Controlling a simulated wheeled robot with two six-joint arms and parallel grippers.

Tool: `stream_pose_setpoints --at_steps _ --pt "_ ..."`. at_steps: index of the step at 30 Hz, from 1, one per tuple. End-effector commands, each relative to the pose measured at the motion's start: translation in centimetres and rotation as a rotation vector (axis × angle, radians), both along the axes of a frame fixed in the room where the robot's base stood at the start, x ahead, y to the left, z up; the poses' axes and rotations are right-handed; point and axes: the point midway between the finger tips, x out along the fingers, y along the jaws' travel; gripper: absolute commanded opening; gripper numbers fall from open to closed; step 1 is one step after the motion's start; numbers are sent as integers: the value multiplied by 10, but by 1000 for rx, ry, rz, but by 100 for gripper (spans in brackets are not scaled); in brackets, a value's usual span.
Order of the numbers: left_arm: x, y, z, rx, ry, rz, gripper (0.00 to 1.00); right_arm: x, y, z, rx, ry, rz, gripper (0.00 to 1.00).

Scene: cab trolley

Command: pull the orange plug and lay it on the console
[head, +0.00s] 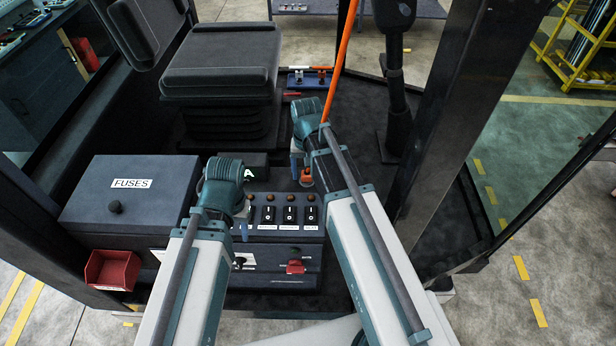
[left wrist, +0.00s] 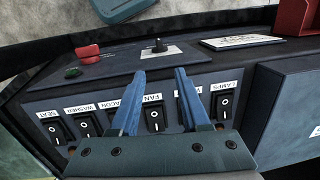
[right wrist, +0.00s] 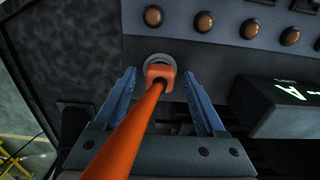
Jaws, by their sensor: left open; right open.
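The orange plug (right wrist: 160,73) sits in a round grey socket (right wrist: 158,58) on the dark console (right wrist: 215,60). Its orange cable (right wrist: 125,135) runs back towards the right wrist camera. In the head view the plug (head: 306,179) shows small beside the console's right edge, and the cable (head: 342,55) rises past my right wrist. My right gripper (right wrist: 159,74) is open, with a finger on each side of the plug and gaps between. My left gripper (left wrist: 160,73) is open and empty over the labelled rocker switches (left wrist: 155,117) on the console.
A fuse box (head: 130,195) and a red tray (head: 112,270) stand at the left. The seat (head: 220,75) is behind the console. A lit green display (right wrist: 285,105) is right of the plug. A red knob (left wrist: 88,52) and a black knob (left wrist: 158,46) stick up from the panel.

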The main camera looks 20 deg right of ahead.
Motion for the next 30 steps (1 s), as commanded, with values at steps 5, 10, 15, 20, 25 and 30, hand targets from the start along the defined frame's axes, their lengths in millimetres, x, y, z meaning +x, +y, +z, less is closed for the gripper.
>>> stream_pose_setpoints --at_steps 5,10,15,20,25,30 --pt "0 0 0 0 0 0 46 0 0 0 0 0 0 72" --pt "0 0 0 0 0 0 46 0 0 0 0 0 0 72" --pt "0 0 0 0 0 0 46 0 0 0 0 0 0 72" --pt "0 0 0 0 0 0 46 0 0 0 0 0 0 58" --pt "0 0 0 0 0 0 46 0 0 0 0 0 0 28" --pt "0 0 0 0 0 0 46 0 0 0 0 0 0 0"
